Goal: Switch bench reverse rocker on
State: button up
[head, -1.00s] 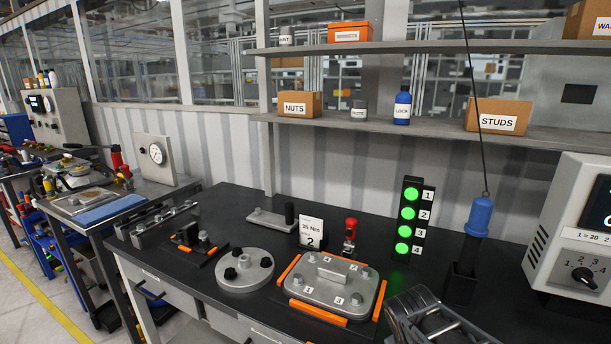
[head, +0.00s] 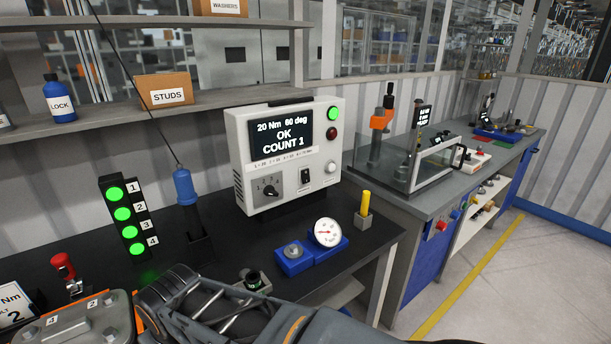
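The bench controller (head: 283,155) is a pale box at the back of the black bench in the head view. Its screen (head: 284,130) reads "20 Nm 60 deg OK COUNT 1". A small black rocker-like switch (head: 305,176) sits low on its front, right of a rotary knob (head: 268,189). Its label and which way it is tipped are too small to tell. My gripper (head: 168,297) is low in the picture, in front of and left of the controller, well apart from the switch. Its fingers cannot be made out clearly.
A blue hanging tool (head: 184,186) on a cable and a stack of green lamps (head: 122,214) stand left of the controller. A dial gauge (head: 327,232), blue blocks and a yellow-handled tool (head: 365,203) are to the right.

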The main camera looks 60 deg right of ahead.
aim_at(304, 173)
jog(key=z, duration=1.85)
